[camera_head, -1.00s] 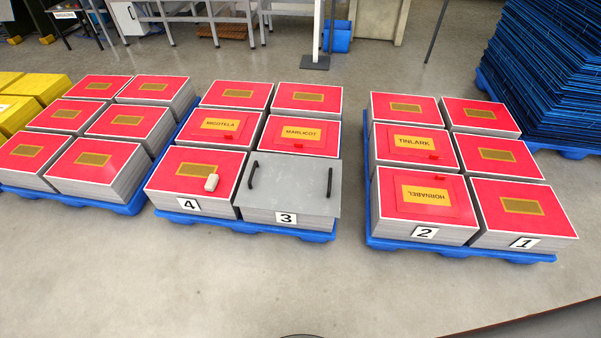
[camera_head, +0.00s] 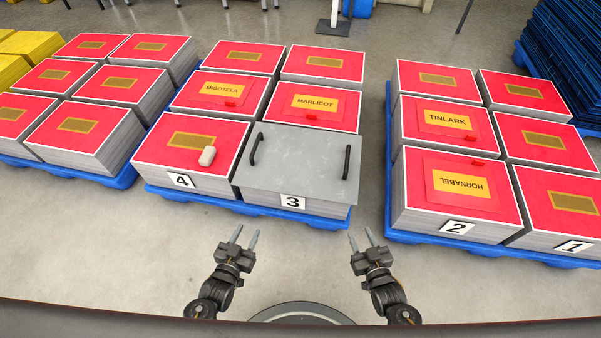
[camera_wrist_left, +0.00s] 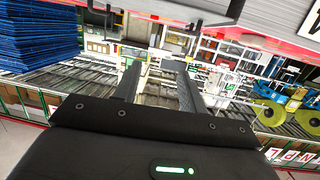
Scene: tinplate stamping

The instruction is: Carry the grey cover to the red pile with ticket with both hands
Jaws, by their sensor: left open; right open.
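The grey cover (camera_head: 300,166) is a flat plate with two black handles, one at its left edge (camera_head: 257,149) and one at its right edge (camera_head: 346,162). It lies on the pile marked 3 at the front right of the middle pallet. Red piles with tickets stand nearby, reading MIGOTELA (camera_head: 226,90), MARLICOT (camera_head: 312,102), TINLARK (camera_head: 447,121) and HORNABEL (camera_head: 457,185). My left gripper (camera_head: 244,237) is open and empty in front of the middle pallet; its fingers also show in the left wrist view (camera_wrist_left: 160,85). My right gripper (camera_head: 364,238) is open and empty, further right.
A beige block (camera_head: 207,156) lies on the red pile marked 4, left of the cover. Blue pallets (camera_head: 335,221) edge the piles. A narrow floor gap (camera_head: 372,130) separates the middle and right pallets. Bare floor (camera_head: 300,250) lies in front. A post base (camera_head: 334,27) stands behind.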

